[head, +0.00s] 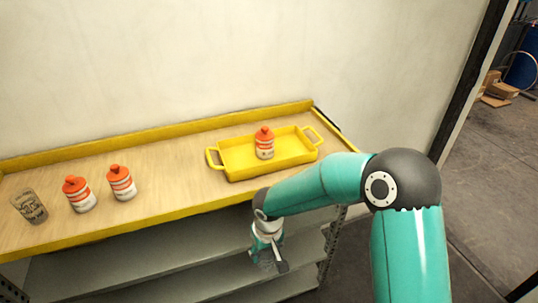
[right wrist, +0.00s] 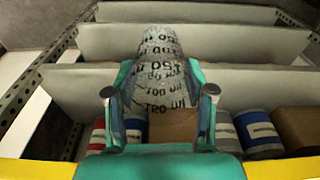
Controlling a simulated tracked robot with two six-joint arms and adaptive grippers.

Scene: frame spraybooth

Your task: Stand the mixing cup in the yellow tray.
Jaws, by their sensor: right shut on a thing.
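A clear mixing cup with black volume marks (right wrist: 166,62) is between the fingers of my right gripper (right wrist: 159,93), which is shut on it. In the head view my right gripper (head: 268,262) hangs in front of the bench's front edge, below the top and over the grey shelves. The cup is hard to make out there. The yellow tray (head: 235,173) lies on the right part of the bench, up and behind the gripper. An orange-capped white bottle (head: 265,146) stands in it, with bare tray floor on both sides. My left gripper is not in view.
At the bench's left stand two more orange-capped bottles (head: 79,195) (head: 122,183) and another printed cup (head: 30,206). The bench (head: 175,166) has a raised yellow rim; its middle is clear. Cans (right wrist: 256,131) and cardboard boxes (right wrist: 297,126) show on the shelves below.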

